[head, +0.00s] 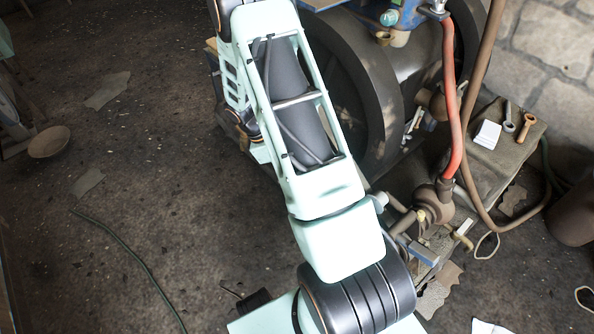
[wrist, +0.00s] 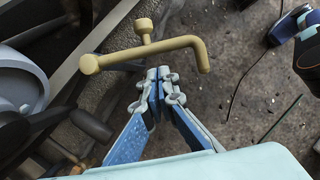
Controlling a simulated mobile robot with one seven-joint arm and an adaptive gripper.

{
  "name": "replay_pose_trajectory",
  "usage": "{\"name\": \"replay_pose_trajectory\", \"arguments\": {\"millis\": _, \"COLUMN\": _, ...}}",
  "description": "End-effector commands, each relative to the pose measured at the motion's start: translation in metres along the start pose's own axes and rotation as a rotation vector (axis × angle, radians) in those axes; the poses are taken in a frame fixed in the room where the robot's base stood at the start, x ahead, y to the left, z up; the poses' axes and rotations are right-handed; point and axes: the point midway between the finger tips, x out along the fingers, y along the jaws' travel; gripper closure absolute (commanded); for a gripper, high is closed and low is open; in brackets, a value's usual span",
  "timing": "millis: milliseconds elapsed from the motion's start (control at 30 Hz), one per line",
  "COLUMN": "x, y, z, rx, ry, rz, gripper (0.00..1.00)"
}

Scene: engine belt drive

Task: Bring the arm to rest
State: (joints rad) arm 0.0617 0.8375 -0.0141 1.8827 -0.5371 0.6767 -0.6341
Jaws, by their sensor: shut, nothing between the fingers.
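My arm (head: 290,100) reaches across the middle of the head view, pale green with dark joints, over the machine. My gripper (wrist: 158,76) shows in the wrist view, its blue and grey fingers together and empty. Its fingertips are just below a tan crank-shaped handle (wrist: 145,52) in the picture; I cannot tell whether they touch it. In the head view the gripper is not clearly visible; my arm hides part of that area.
A dark flywheel (head: 365,85) and a red hose (head: 450,90) stand close to my arm's right. A bench (head: 490,165) holds tools and a white block (head: 487,134). The floor (head: 110,200) at left is mostly open, with a hose (head: 135,262) and a bowl (head: 49,143).

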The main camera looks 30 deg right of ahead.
Motion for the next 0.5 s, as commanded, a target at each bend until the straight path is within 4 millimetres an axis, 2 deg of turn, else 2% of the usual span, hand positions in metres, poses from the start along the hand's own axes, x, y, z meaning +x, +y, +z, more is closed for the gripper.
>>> {"name": "replay_pose_trajectory", "arguments": {"millis": 33, "x": -0.021, "y": 0.003, "z": 0.003, "rx": 0.002, "ry": 0.003, "rz": 0.006, "gripper": 1.00}}
{"name": "replay_pose_trajectory", "arguments": {"millis": 200, "x": -0.059, "y": 0.003, "z": 0.003, "rx": 0.003, "ry": 0.003, "rz": 0.005, "gripper": 1.00}}
{"name": "replay_pose_trajectory", "arguments": {"millis": 333, "x": -0.080, "y": 0.002, "z": 0.003, "rx": 0.002, "ry": 0.002, "rz": 0.003, "gripper": 1.00}}
{"name": "replay_pose_trajectory", "arguments": {"millis": 500, "x": -0.095, "y": 0.002, "z": 0.003, "rx": 0.001, "ry": 0.001, "rz": 0.002, "gripper": 1.00}}
